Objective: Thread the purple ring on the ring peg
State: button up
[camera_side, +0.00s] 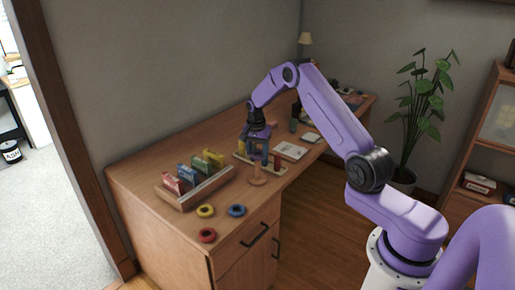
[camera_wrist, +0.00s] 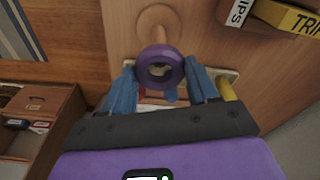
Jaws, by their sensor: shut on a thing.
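The purple ring (camera_wrist: 148,76) is between the blue fingers of my gripper (camera_wrist: 162,80), which is shut on it. The wooden ring peg (camera_wrist: 157,22) shows just above the ring in the wrist view, its shaft reaching down to the ring's upper edge. Its tip is hidden behind the ring or ends at it, and the ring's hole shows a pale thing, not the peg. In the side view the peg's round base (camera_side: 258,182) stands on the desk just below my gripper (camera_side: 258,163). The ring is too small to make out there.
Yellow (camera_side: 205,211), blue (camera_side: 237,211) and red (camera_side: 207,235) rings lie near the desk's front edge. A wooden rack (camera_side: 205,190) of coloured boxes stands left. A board with coloured blocks (camera_side: 277,163) is close behind the peg, and a booklet (camera_side: 290,151) lies right.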

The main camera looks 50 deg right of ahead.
aim_at(258, 178)
jog(key=shift+f, duration=4.8)
jog(key=shift+f, duration=0.1)
jog(key=o, duration=1.1)
jog(key=r, duration=0.6)
jog(key=a+r, duration=0.1)
jog(key=r, duration=0.4)
jog(key=a+r, duration=0.1)
jog(key=r, duration=0.5)
jog(key=shift+s+r, duration=0.3)
jog(key=shift+s, duration=0.05)
